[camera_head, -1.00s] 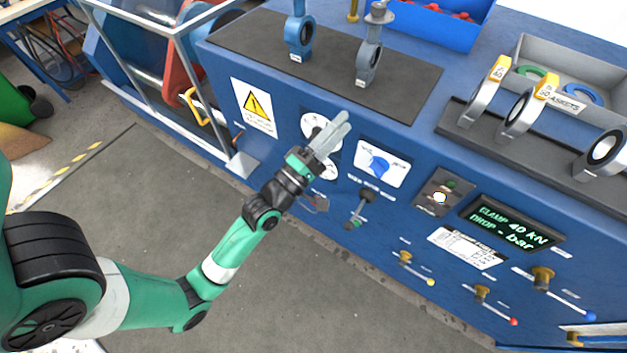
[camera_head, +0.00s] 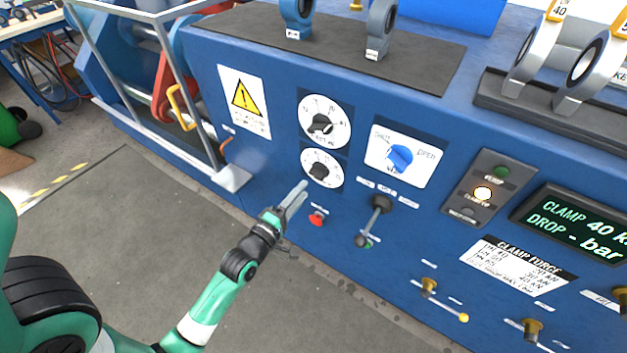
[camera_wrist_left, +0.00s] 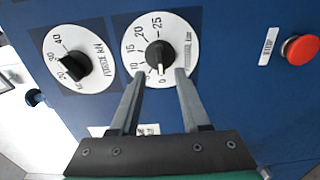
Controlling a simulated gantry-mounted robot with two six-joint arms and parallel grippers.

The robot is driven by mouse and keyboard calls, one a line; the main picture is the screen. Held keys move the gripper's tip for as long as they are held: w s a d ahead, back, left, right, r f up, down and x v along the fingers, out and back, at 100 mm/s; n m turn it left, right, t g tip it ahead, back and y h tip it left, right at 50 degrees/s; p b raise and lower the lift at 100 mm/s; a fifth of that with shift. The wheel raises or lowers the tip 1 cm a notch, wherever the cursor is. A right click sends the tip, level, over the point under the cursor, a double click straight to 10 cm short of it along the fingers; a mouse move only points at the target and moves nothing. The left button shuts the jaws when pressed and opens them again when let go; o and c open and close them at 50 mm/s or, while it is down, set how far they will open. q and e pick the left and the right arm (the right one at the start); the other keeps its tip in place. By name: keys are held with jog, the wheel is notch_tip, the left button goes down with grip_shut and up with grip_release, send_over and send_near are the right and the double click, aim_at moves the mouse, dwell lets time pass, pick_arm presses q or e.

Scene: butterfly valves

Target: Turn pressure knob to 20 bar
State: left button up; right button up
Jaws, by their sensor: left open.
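The pressure knob (camera_head: 320,170) is a black knob on a white dial, the lower of two stacked dials on the blue panel. In the left wrist view the same pressure knob (camera_wrist_left: 158,55) has a white pointer mark aimed at the 0 end of its scale, and numbers up to 25 show. My left gripper (camera_head: 299,190) is just below and left of the dial in the head view. In the left wrist view its fingers (camera_wrist_left: 159,76) are open, with the tips overlapping the dial's edge on either side of the pointer end. The gap between tips and knob is hard to judge. My right gripper is not visible.
The force knob (camera_head: 320,124) is directly above. A red stop button (camera_head: 318,218) is just below the pressure dial. A lever (camera_head: 378,210) and a blue valve selector (camera_head: 400,157) are to the right. The display (camera_head: 575,225) reads clamp 40 and drop "- bar".

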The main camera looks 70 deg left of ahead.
aim_at(314, 177)
pick_arm(q)
jog(key=b+x, duration=0.2)
jog(key=x, duration=0.4)
jog(key=shift+w+a, duration=0.2)
jog(key=shift+w, duration=0.1)
jog(key=shift+c, duration=0.2)
grip_shut()
